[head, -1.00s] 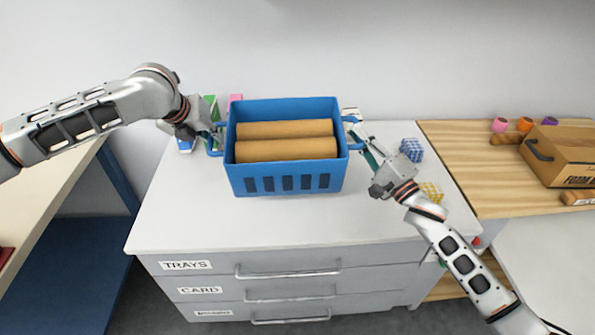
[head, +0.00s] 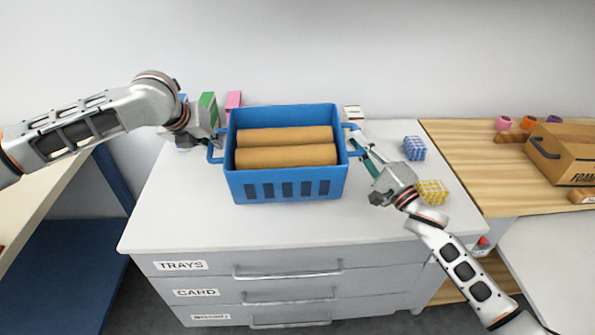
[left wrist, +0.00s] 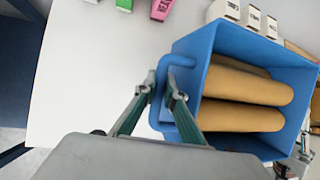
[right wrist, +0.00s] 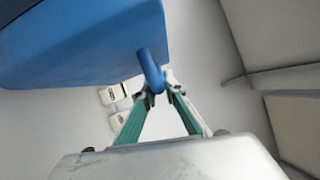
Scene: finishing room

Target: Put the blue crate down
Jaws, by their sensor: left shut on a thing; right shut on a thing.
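The blue crate (head: 287,189) is held level between my two grippers over the white top of a drawer cabinet (head: 300,225). Two brown rolls (head: 285,154) lie in it. My left gripper (head: 217,148) is shut on the crate's left handle; the left wrist view shows the fingers (left wrist: 163,95) around the blue bar. My right gripper (head: 358,145) is shut on the right handle, and the right wrist view shows its fingers (right wrist: 158,93) at the bar. Whether the crate's bottom touches the top cannot be told.
Green (head: 208,107) and pink (head: 233,100) boxes stand behind the crate at left, white boxes (head: 353,115) behind at right. Blue (head: 414,148) and yellow (head: 433,191) checked blocks sit right of my right gripper. The cabinet top's front is clear. A wooden bench (head: 465,170) holds a cardboard box (head: 565,155).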

